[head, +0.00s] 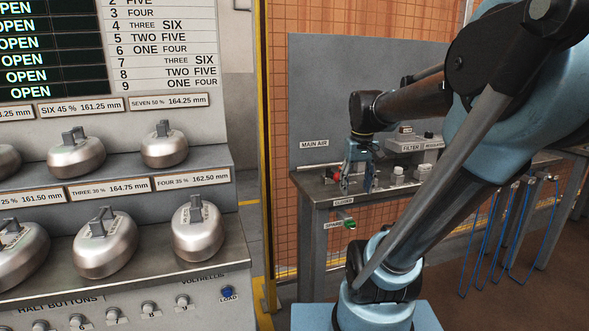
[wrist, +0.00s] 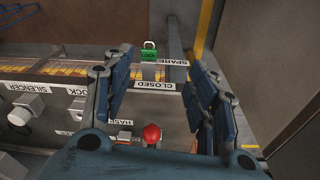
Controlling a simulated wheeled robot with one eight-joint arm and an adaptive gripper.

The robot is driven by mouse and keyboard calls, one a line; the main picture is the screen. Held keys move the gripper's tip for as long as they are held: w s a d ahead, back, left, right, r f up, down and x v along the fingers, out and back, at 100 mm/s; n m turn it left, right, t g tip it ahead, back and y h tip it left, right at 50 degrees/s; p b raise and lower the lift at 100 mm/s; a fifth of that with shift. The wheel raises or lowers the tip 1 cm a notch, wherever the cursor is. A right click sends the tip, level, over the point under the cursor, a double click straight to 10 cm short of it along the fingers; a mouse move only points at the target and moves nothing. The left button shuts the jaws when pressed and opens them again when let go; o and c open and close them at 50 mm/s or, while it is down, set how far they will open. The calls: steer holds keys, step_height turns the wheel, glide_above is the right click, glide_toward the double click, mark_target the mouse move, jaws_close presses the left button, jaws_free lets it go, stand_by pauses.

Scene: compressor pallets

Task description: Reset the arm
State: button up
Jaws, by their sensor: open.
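My arm reaches across the right half of the head view, bent at the elbow. My gripper (head: 352,180) hangs fingers down over the left end of a grey bench (head: 315,194). In the wrist view my gripper (wrist: 152,78) shows two blue-grey fingers spread wide apart, with nothing held between them. Below and between them are a "CLOSED" label (wrist: 155,86) and a red knob (wrist: 152,133). A green padlock (wrist: 149,52) is farther up, beside a "SPARE" label (wrist: 169,62); it also shows on the bench front in the head view (head: 349,223).
A grey rack (head: 235,235) with several silver handled weights (head: 198,229) stands left, under a text board (head: 160,45). A yellow post (head: 263,150) separates it from the bench. A filter unit (head: 414,143) is on the bench. Blue hoses (head: 497,230) hang at right.

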steer(key=s+f+m, duration=0.1)
steer(key=s+f, duration=1)
steer(key=f, duration=0.1)
steer(key=shift+s+f+t, duration=0.4)
steer(key=shift+w+f, duration=0.2)
steer(key=shift+w, duration=0.3)
